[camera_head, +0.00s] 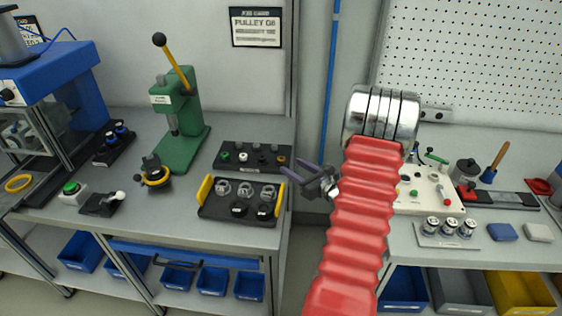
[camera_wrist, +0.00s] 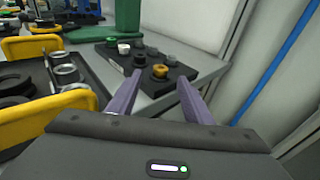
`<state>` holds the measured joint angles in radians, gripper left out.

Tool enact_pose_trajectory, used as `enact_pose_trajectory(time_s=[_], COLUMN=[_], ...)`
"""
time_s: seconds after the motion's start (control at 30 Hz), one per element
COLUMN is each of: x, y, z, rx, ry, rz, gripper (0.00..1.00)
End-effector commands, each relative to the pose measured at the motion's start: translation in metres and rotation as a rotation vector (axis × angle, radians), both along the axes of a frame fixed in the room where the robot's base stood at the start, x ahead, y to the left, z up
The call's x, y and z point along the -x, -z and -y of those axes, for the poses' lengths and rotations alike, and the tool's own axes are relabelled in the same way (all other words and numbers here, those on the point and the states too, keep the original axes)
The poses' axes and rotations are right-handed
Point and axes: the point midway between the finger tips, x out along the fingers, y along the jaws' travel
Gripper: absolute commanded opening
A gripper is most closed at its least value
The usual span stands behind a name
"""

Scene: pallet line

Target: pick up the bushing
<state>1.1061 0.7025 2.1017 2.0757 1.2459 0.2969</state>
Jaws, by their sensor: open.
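A brass-coloured ring-shaped part, which looks like the bushing (camera_wrist: 160,71), sits at the right end of a dark block (camera_head: 232,165) on the left bench. It also shows in the head view as a small yellowish spot (camera_head: 281,161). My gripper (camera_head: 288,171) is open and empty, just right of the block near the bench's right edge. In the wrist view its two purple fingers (camera_wrist: 160,78) point toward the brass part, which appears between their tips, apart from them. White, green and dark parts sit on the same block.
A black tray with yellow handles (camera_head: 204,190) holds metal rings and dark parts in front of the block. A green lever press (camera_head: 183,140) stands behind left. A grey post and blue pipe (camera_head: 328,90) are right of the bench. Open space lies between the two benches.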

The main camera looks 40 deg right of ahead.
Motion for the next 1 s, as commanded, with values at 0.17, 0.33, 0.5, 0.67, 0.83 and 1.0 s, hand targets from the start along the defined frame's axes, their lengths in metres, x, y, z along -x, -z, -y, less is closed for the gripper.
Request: enact_pose_trajectory(time_s=[0.17,0.33,0.5,0.67,0.83,1.0], x=[-0.001,-0.002,-0.017,-0.038,-0.051,-0.051], y=[0.0,0.0,0.002,0.005,0.008,0.008], z=[0.0,0.0,0.001,0.004,0.007,0.008], rx=[0.0,0.0,0.001,0.0,-0.001,-0.001], ry=[0.0,0.0,-0.002,-0.002,0.001,0.002], rz=[0.0,0.0,0.001,0.0,0.0,0.0], gripper=[0.46,0.46,0.46,0.46,0.46,0.46])
